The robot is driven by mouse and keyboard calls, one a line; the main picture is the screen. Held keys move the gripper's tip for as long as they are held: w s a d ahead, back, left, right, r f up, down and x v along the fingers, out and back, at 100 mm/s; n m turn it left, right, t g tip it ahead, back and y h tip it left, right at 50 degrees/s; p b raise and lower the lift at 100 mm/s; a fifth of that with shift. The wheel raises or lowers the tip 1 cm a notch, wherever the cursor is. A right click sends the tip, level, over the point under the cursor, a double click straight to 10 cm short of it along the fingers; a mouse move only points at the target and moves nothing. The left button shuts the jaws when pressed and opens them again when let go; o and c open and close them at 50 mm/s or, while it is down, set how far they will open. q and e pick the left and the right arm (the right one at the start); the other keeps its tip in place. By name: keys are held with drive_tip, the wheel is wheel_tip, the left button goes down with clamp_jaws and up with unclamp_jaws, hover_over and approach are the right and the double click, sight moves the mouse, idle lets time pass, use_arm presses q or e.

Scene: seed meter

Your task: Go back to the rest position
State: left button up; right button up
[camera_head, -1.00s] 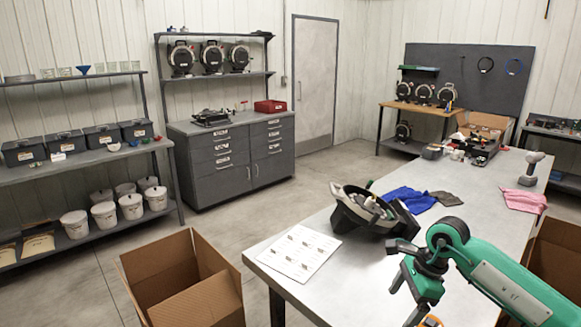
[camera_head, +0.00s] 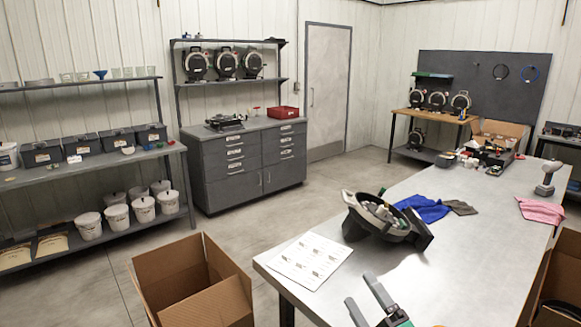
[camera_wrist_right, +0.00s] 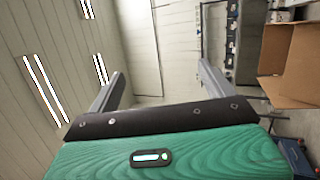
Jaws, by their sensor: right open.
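My right gripper (camera_head: 368,300) is at the bottom of the head view, in front of the metal workbench (camera_head: 470,255). Its two grey fingers are apart with nothing between them. My left gripper is out of view. A black bowl-like housing (camera_head: 390,222) with several small parts in it sits on the bench beyond the right gripper, apart from it.
A printed sheet (camera_head: 310,260) lies at the bench's left corner. An open cardboard box (camera_head: 195,280) stands on the floor to its left. Blue cloth (camera_head: 423,207), pink cloth (camera_head: 541,211) and a grey handheld tool (camera_head: 547,178) lie farther back. The bench's middle is clear.

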drive_tip(key=s+d+f+m+g+h, duration=0.3)
drive_tip(key=s+d+f+m+h, duration=0.15)
drive_tip(key=f+m, duration=0.4)
drive_tip(key=s+d+f+m+g+h, duration=0.45)
drive_tip(key=f+m+h, duration=0.2)
drive_tip(key=f, duration=0.25)
drive_tip(key=s+f+m+g+y, duration=0.1)
drive_tip(key=s+f+m+g, duration=0.3)
drive_tip(key=s, duration=0.5)
drive_tip(key=s+f+m+g, duration=0.2)
drive_tip(key=s+f+g, duration=0.3)
drive_tip(key=s+f, duration=0.3)
wheel_tip(320, 180, down, 28)
drive_tip(key=s+g, duration=0.1)
drive_tip(key=s, duration=0.1)
drive_tip(key=s+d+f+g, duration=0.1)
drive_tip(key=s+d+f, duration=0.2)
drive_tip(key=s+f, duration=1.6)
drive_tip(key=shift+f+n, duration=0.4)
drive_tip(key=shift+f, duration=0.25)
